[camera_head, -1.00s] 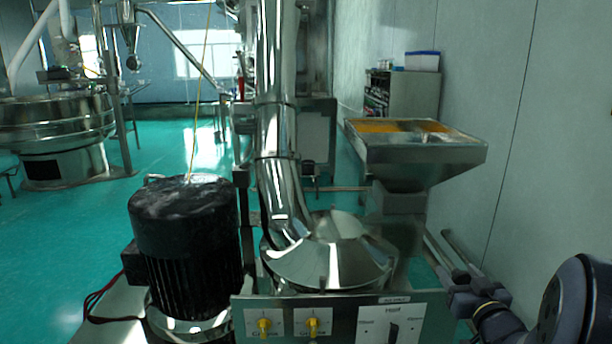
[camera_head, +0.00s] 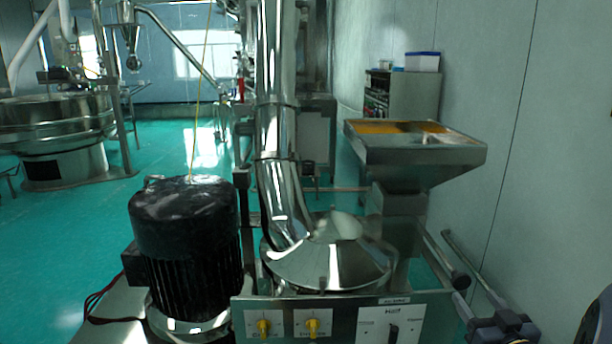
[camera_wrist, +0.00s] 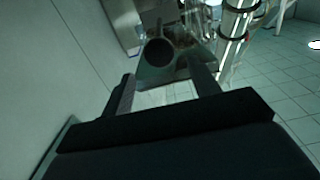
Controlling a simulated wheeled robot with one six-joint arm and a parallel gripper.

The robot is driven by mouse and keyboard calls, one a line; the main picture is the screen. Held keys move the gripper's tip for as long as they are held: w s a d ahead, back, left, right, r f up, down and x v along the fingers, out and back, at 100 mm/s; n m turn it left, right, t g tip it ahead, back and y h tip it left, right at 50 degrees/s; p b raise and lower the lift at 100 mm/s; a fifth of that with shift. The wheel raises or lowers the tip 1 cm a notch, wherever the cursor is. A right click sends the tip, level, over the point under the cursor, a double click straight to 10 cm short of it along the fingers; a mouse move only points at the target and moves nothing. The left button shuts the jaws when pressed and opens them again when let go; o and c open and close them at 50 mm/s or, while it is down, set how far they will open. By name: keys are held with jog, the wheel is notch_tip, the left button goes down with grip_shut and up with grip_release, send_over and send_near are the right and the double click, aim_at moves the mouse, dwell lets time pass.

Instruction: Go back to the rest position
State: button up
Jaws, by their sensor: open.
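My gripper (camera_wrist: 162,66) is in the wrist view, its two dark fingers spread apart with nothing held between them. Beyond the fingertips is the round dark end (camera_wrist: 160,53) of a bar, apart from the gripper as far as I can tell. In the head view this bar's dark end (camera_head: 461,281) sticks out below the metal hopper (camera_head: 425,157). A dark part of my arm (camera_head: 505,328) shows at the bottom right, to the right of and below the bar end. The fingertips are hard to make out there.
The machine with a control panel (camera_head: 345,318), steel dome (camera_head: 330,265) and black motor (camera_head: 187,240) fills the centre and left. The pale wall (camera_head: 550,160) runs along the right side. A cabinet (camera_head: 412,96) stands behind the hopper. Green floor (camera_head: 60,240) is open at the left.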

aim_at(453, 269)
jog(key=w, duration=1.1)
jog(key=shift+a, duration=0.2)
